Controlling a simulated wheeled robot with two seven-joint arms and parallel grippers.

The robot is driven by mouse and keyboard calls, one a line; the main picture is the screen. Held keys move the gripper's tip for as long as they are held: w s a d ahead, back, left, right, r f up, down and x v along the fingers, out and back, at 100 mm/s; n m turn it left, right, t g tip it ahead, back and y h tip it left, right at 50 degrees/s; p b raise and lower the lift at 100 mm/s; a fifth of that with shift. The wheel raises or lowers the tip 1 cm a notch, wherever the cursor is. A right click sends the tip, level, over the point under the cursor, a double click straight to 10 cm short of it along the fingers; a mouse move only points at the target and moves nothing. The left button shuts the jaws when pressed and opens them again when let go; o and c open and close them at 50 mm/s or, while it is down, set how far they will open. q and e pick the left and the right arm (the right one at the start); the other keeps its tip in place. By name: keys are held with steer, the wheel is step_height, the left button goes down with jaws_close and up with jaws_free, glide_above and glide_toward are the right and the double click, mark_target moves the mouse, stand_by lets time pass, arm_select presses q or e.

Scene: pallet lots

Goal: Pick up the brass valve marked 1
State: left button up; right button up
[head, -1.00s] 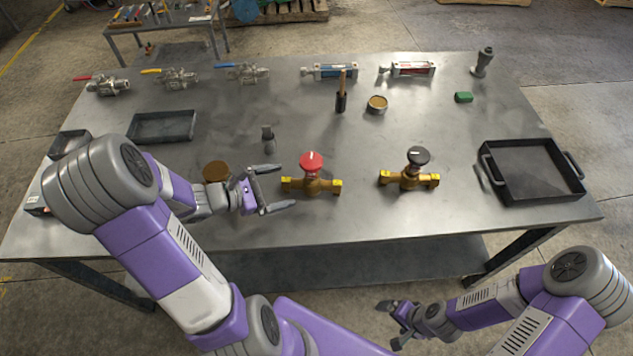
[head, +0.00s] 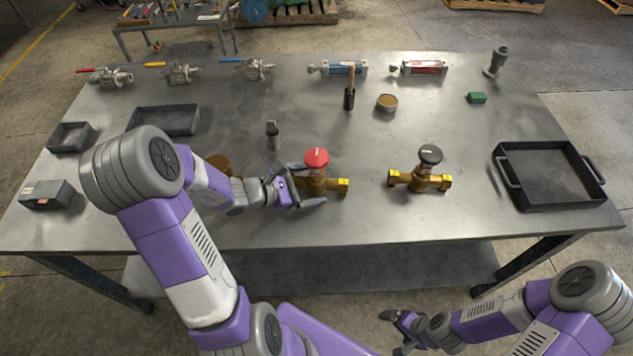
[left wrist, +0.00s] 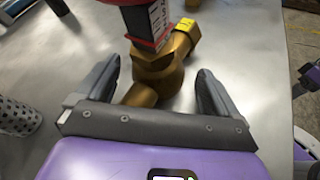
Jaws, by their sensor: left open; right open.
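A brass valve with a red knob (head: 316,157) lies on the metal table. A second brass valve with a black knob (head: 431,155) lies to its right. Both carry yellow tags, whose marks I cannot read. My left gripper (head: 306,184) is open at the left end of the red-knobbed valve. In the left wrist view, that valve's brass body (left wrist: 158,75) reaches in between the two parted fingers; I cannot tell if they touch it. My right gripper (head: 396,331) is open and empty, low in front of the table.
A black handled tray (head: 549,203) stands at the right. A grey cylinder (head: 273,138) and a brown round piece (head: 217,163) are near my left gripper. Several valves and cylinders line the back edge. Free table lies between the black-knobbed valve and the tray.

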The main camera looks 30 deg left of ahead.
arm_select(q)
steer(key=c, duration=1.8)
